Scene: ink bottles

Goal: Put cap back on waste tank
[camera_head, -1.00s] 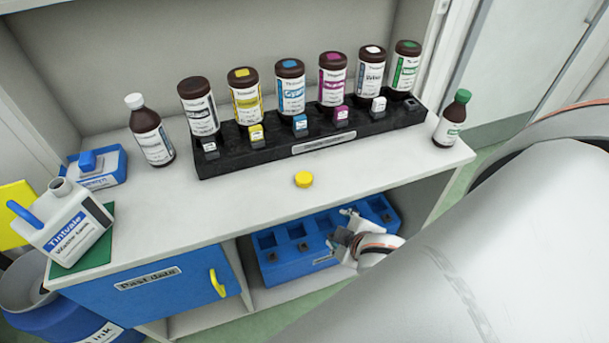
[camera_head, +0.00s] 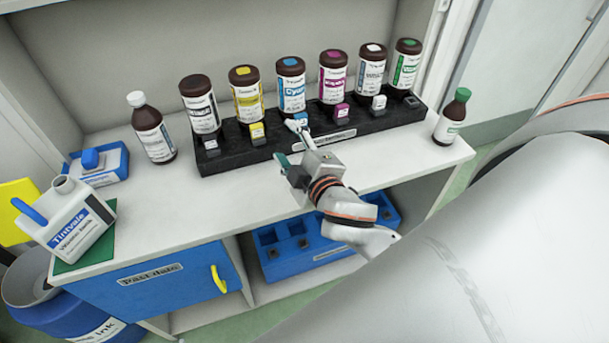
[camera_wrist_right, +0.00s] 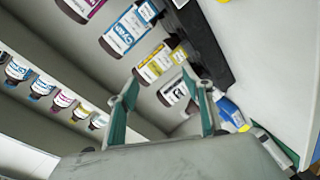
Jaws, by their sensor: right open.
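The white waste tank (camera_head: 78,222), with a blue handle and an uncapped round neck, stands on a green mat (camera_head: 102,250) at the counter's left end. The yellow cap seen earlier on the counter does not show in the head view now; my right arm covers that spot. My right gripper (camera_head: 290,144) is open over the counter, in front of the black bottle rack. In the right wrist view its two fingers (camera_wrist_right: 165,88) are spread with nothing visible between them. My left gripper is not in view.
The black rack (camera_head: 230,157) holds several brown ink bottles and small colored blocks. A white-capped bottle (camera_head: 152,130) and blue tray (camera_head: 118,172) stand left; a green-capped bottle (camera_head: 452,118) stands right. The counter between tank and gripper (camera_head: 210,205) is clear.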

